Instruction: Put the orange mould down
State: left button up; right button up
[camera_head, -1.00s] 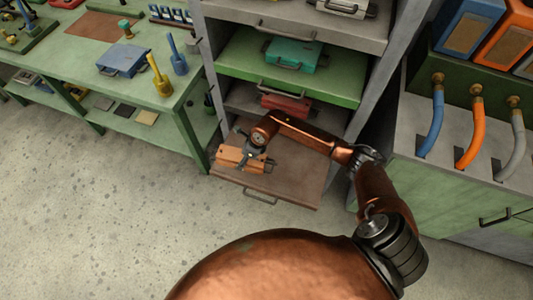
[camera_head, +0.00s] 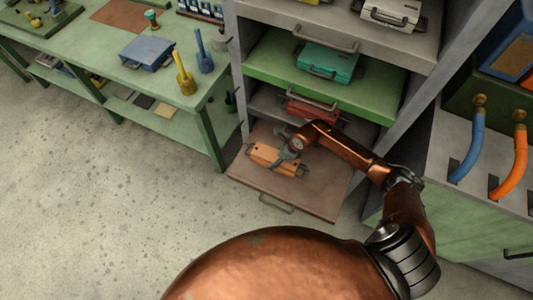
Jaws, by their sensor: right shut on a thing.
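The orange mould (camera_head: 265,153) is at the left part of the brown pulled-out bottom shelf (camera_head: 318,201) of the grey rack. My right gripper (camera_head: 287,157) is over the mould and shut on it, its arm reaching in from the right. The fingertips are small and partly hidden by the wrist. The mould looks level and very close to the shelf board; I cannot tell whether it touches it. My left gripper is not in view.
A red mould (camera_head: 309,108) sits on the shelf above, and a teal mould (camera_head: 328,62) on the green shelf (camera_head: 375,85). A green workbench (camera_head: 215,92) with a blue mould (camera_head: 147,52) stands left. The blue hose (camera_head: 470,148) and orange hose (camera_head: 512,168) are at right. The floor at left is clear.

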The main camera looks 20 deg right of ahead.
jog(key=d+f, duration=0.1)
jog(key=s+d+f+b, duration=0.1)
jog(key=d+f, duration=0.1)
jog(key=f, duration=0.1)
jog(key=shift+s, duration=0.35)
jog(key=shift+s+d+f+b, duration=0.35)
jog(key=shift+d+f, duration=0.15)
jog(key=shift+f, duration=0.2)
notch_tip(320, 180, down, 2)
jog(key=shift+f+b, duration=0.2)
jog(key=shift+b, duration=0.35)
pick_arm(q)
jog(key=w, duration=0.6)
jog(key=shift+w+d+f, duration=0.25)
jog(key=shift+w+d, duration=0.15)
pick_arm(e)
jog(key=shift+f, duration=0.3)
jog(key=o, duration=2.1)
jog(key=shift+s+f, duration=0.25)
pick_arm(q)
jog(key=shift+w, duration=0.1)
pick_arm(e)
jog(key=shift+r, duration=0.15)
